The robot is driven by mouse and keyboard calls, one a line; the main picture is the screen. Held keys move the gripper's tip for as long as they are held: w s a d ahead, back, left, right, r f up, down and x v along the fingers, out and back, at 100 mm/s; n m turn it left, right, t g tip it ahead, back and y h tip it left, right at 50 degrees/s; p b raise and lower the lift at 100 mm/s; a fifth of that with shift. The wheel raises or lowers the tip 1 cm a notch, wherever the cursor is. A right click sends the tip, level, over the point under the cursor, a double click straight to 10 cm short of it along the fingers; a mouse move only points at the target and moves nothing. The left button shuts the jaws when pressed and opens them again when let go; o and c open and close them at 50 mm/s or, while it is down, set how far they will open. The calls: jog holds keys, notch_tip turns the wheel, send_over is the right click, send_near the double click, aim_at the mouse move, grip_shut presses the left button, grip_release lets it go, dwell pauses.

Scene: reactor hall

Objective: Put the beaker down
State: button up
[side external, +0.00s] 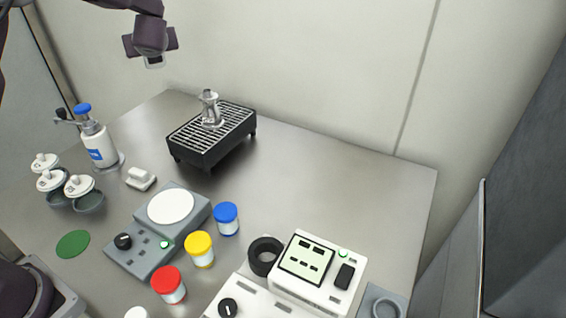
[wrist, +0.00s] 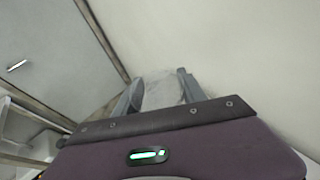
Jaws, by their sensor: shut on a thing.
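My gripper (side external: 151,50) is high at the upper left of the side view, in the air above the back left of the table. It is shut on a small pale, clear-looking beaker (side external: 155,63), whose lower end shows just beneath it. In the wrist view, the grey fingers of my gripper (wrist: 161,92) stand on either side of the beaker (wrist: 162,90), which looks pale and translucent. Most of the beaker is hidden by my gripper in the side view, and I cannot tell what is in it.
The metal table (side external: 330,175) is clear at the middle and right back. A black grill stand (side external: 205,155) bears a silver pot (side external: 210,108). A hotplate (side external: 140,255), green disc (side external: 73,244), blue-capped dispenser (side external: 98,145), lidded bowls (side external: 88,203), several jars and a white instrument (side external: 315,275) stand around.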

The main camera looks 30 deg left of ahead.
jog(key=s+d+m+t+h, duration=0.25)
jog(key=d+m+h, duration=0.3)
jog(key=d, duration=1.45)
jog(key=s+d+m+t+h, duration=0.1)
jog(key=d+m+t+h, duration=0.35)
jog(key=d, duration=1.65)
jog(key=shift+m+g+h, duration=0.4)
jog(key=shift+g+h, duration=0.1)
jog(key=shift+g, duration=0.2)
notch_tip(320, 180, down, 21)
jog(key=shift+f, duration=0.15)
jog(key=shift+f, duration=0.15)
jog(key=o, duration=1.4)
jog(key=shift+c, duration=0.2)
